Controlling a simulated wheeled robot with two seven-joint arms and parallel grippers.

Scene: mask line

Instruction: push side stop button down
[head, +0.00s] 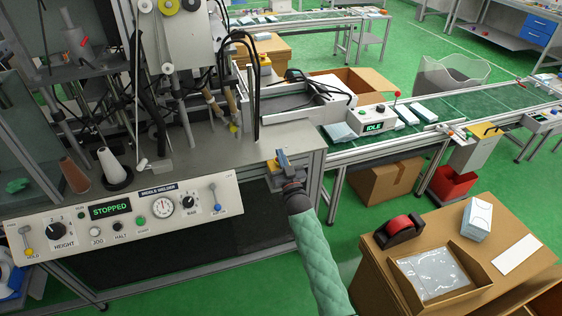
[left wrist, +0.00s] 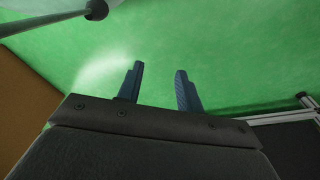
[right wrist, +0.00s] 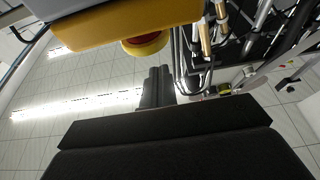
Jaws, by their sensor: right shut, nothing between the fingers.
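The side stop button shows as a red cap on a yellow ring (right wrist: 145,45) on a yellow box (right wrist: 125,22) in the right wrist view. In the head view the yellow box (head: 272,167) sits at the machine bench's right front corner, and its red cap is hidden behind my right gripper (head: 283,158). My right gripper is shut and empty, with its fingertips (right wrist: 157,74) close beside the button. I cannot tell whether they touch it. My left gripper (left wrist: 160,80) is open and empty over green floor in the left wrist view. It is outside the head view.
The machine's front panel (head: 120,215) reads STOPPED. Another yellow box with a red button (head: 265,62) stands further back. A conveyor (head: 370,150) runs off to the right, its box showing IDLE.

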